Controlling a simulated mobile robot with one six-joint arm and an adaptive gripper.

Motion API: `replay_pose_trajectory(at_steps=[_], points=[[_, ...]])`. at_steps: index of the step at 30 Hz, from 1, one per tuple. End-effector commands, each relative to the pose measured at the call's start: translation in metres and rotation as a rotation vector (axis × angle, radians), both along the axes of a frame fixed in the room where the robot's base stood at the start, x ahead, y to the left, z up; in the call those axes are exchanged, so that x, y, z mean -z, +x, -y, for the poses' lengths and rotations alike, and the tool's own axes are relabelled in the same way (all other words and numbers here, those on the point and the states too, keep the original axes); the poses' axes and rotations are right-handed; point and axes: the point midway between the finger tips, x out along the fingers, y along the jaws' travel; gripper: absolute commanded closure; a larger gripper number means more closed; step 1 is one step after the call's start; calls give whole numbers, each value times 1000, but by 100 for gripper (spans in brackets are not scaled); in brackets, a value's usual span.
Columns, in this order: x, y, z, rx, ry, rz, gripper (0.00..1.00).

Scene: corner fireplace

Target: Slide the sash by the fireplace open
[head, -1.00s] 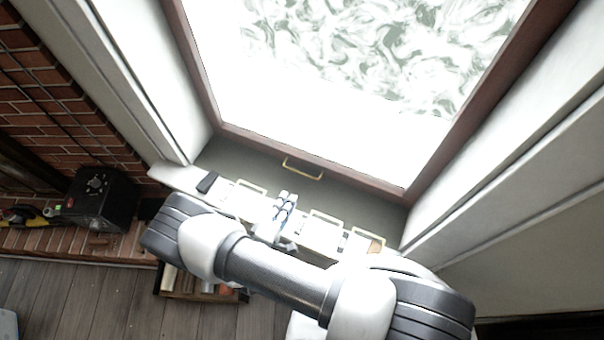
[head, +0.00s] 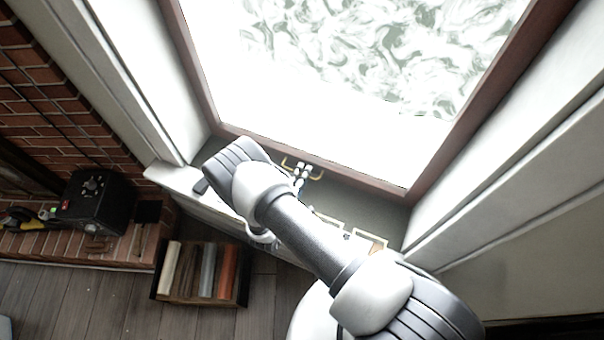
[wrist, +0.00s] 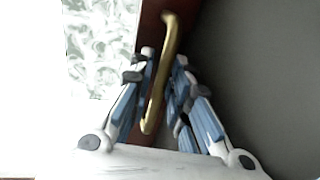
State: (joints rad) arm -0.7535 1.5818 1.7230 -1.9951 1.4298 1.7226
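The sash is a large window with a dark reddish-brown frame (head: 360,181) and bright swirled glass. A brass bar handle (head: 316,177) sits on its bottom rail, and it also shows in the wrist view (wrist: 158,85). My gripper (head: 303,168) is at this handle, partly hidden behind my arm in the head view. In the wrist view my gripper (wrist: 162,62) has its fingers apart, one on each side of the handle. A gap shows beside the handle, and I cannot tell whether either finger touches it.
A sill (head: 180,178) with several light-framed items (head: 368,240) lies below the window. A black box with a dial (head: 92,203) stands on the brick hearth at left. A crate of coloured rolls or logs (head: 241,290) is on the wooden floor. White window jambs flank the sash.

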Motion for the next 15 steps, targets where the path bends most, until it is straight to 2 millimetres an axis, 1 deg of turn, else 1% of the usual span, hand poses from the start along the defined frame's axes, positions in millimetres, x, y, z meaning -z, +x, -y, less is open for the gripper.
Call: replay_pose_trajectory(at_steps=[2, 9, 15], points=[[0, 0, 0, 0, 0, 0, 84], [0, 0, 0, 0, 0, 0, 100], [0, 0, 0, 0, 1, 0, 100]])
